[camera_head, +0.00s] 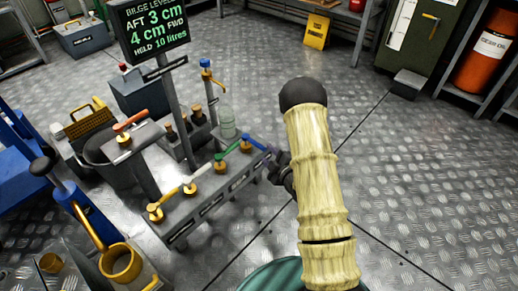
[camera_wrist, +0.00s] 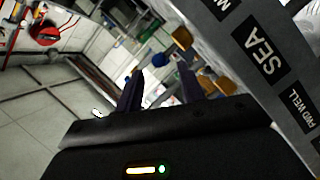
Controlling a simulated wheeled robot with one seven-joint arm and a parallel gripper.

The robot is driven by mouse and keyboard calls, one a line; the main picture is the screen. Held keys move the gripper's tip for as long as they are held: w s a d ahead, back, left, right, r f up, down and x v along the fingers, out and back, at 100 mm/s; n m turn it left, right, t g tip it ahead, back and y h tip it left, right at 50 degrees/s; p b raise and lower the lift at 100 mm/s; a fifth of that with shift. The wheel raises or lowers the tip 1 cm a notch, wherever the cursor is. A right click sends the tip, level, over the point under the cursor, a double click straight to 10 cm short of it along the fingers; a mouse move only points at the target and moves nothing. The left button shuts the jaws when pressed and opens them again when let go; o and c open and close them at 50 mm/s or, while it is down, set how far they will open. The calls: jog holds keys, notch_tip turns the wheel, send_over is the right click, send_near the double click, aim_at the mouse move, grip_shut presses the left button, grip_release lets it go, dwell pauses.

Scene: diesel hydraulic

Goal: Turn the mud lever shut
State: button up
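A grey valve bench (camera_head: 215,200) carries a row of levers on brass bodies: yellow (camera_head: 170,196), white (camera_head: 196,173), green (camera_head: 228,148) and blue (camera_head: 253,143). In the wrist view its front face shows a label beginning with "M" (camera_wrist: 222,4), cut off by the frame edge, then SEA and FWD WELL labels. I cannot tell surely which lever the "M" label belongs to. My gripper (camera_head: 279,168) is beside the bench's right end, close to the blue lever's tip. In the wrist view, my gripper (camera_wrist: 158,92) has its fingers apart, with a blue lever end (camera_wrist: 162,60) showing beyond the gap.
A sign (camera_head: 152,28) on a post reads bilge levels. A red lever (camera_head: 130,122) and a blue-handled valve (camera_head: 206,68) stand behind the bench. A blue hand pump (camera_head: 85,210) is at left. Floor to the right is clear.

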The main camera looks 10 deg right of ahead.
aim_at(259, 145)
jog(key=b+x, duration=0.3)
jog(key=x, duration=0.4)
jog(key=shift+f, duration=0.2)
jog(key=shift+w+a, duration=0.15)
jog(key=shift+w, duration=0.3)
jog(key=shift+c, duration=0.2)
grip_shut()
